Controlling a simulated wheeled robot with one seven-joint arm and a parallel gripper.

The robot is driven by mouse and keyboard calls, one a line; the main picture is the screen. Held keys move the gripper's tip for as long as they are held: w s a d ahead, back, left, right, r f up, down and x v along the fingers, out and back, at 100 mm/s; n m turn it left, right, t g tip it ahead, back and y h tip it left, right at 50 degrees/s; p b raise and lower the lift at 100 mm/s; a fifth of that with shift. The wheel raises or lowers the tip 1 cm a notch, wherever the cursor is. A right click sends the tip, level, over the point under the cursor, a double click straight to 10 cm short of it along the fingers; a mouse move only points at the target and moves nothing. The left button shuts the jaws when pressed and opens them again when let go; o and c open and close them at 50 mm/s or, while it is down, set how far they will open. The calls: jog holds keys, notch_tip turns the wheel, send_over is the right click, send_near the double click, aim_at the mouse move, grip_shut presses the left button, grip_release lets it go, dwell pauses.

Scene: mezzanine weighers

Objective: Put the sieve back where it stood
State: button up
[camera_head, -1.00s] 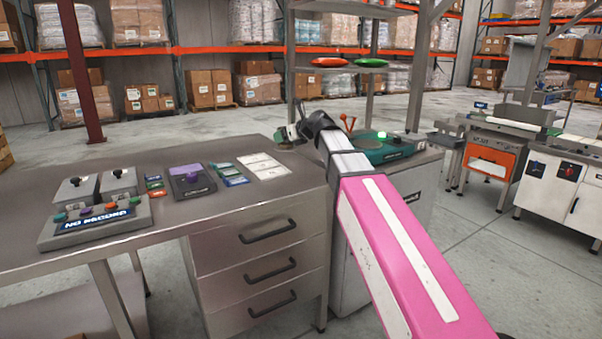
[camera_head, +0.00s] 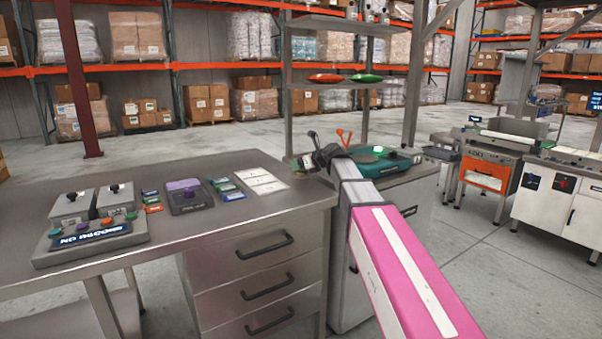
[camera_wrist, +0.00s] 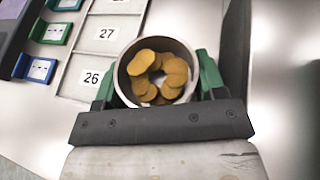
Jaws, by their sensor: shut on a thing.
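In the wrist view, a round, metal-rimmed vessel (camera_wrist: 121,79), which I take to be the sieve, sits between the green fingertips of my gripper (camera_wrist: 156,78). My gripper is shut on it. Several brownish-gold discs (camera_wrist: 172,68) lie inside the vessel, around a pale gap. In the head view, my gripper (camera_head: 306,162) is at the far right end of the steel bench (camera_head: 200,232). There the vessel is too small and covered to make out.
White numbered cards (camera_head: 263,181) lie left of my gripper. Farther left are small coloured tags (camera_head: 222,187), a purple-topped device (camera_head: 185,196) and a button panel (camera_head: 90,240). A green-topped device (camera_head: 385,160) stands on a cabinet to the right. The bench front is bare.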

aim_at(301, 171)
jog(key=shift+f, duration=1.7)
jog(key=o, duration=1.2)
jog(key=shift+f, duration=0.1)
jog(key=v, duration=1.2)
